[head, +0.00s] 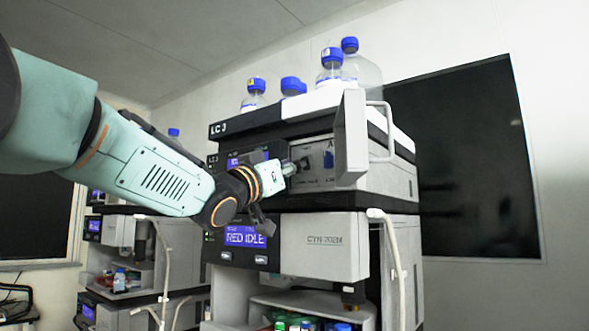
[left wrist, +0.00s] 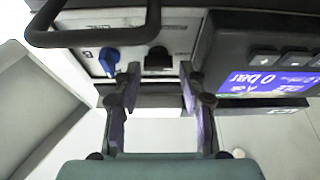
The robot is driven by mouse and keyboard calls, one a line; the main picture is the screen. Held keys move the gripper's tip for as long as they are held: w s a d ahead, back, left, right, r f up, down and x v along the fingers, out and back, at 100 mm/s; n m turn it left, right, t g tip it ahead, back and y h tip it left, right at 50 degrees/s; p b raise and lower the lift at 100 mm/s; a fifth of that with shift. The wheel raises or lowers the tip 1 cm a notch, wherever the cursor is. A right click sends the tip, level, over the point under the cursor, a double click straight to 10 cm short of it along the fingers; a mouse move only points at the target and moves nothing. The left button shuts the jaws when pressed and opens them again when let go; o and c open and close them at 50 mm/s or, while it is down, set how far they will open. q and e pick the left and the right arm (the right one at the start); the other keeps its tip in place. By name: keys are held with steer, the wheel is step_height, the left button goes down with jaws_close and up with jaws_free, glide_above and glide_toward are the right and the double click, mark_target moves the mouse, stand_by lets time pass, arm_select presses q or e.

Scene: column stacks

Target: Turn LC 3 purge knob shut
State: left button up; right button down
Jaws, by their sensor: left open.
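The LC 3 stack (head: 217,130) stands in the middle of the head view, with its upper module's door (head: 350,135) swung open. On the panel behind it sits a blue knob (head: 328,160), also in the left wrist view (left wrist: 107,60). A dark round knob (left wrist: 158,57) sits beside it; I cannot tell which one is the purge knob. My left gripper (head: 296,166) reaches in from the left, in front of the panel. In the left wrist view its fingers (left wrist: 160,80) are open, with the dark knob just beyond and between the tips. My right gripper is not in view.
The open door with its bar handle (head: 385,130) stands out to the right of my gripper. Blue-capped bottles (head: 331,68) stand on top of the stack. A lower module (head: 325,245) juts out below. Another stack (head: 120,245) stands at left.

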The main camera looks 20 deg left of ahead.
arm_select(q)
steer(key=shift+w+d+r, duration=0.2)
steer(key=shift+w+d, duration=0.2)
steer(key=shift+w+a+f, duration=0.1)
steer(key=shift+a, duration=0.15)
steer(key=shift+c, duration=0.9)
steer(key=shift+d, duration=0.1)
steer(key=c, duration=0.3)
jaws_close()
